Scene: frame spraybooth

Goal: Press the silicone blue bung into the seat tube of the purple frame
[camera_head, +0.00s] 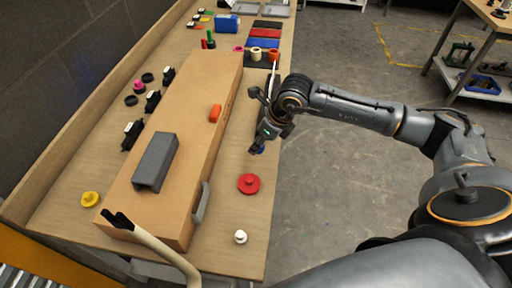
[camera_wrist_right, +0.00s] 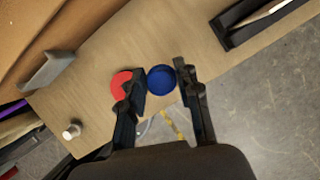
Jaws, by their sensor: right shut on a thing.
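My right gripper (camera_head: 259,146) is over the right edge of the bench, pointing down. In the right wrist view, its fingers (camera_wrist_right: 159,74) are shut on the round blue bung (camera_wrist_right: 161,79), which sits between the fingertips. In the head view, only a small bit of blue (camera_head: 260,150) shows at the fingertips. A purple strip (camera_wrist_right: 18,122) shows at the left edge of the right wrist view; I cannot tell if it is the purple frame. No seat tube opening can be made out. My left gripper is not in view.
A red disc (camera_head: 249,184) and a white knob-like piece (camera_head: 240,237) stand on the bench's near right part. A long cardboard box (camera_head: 190,120) fills the bench's middle. A cream curved tube (camera_head: 165,250) rises at the front. Black trays lie farther back. Open floor is right of the bench.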

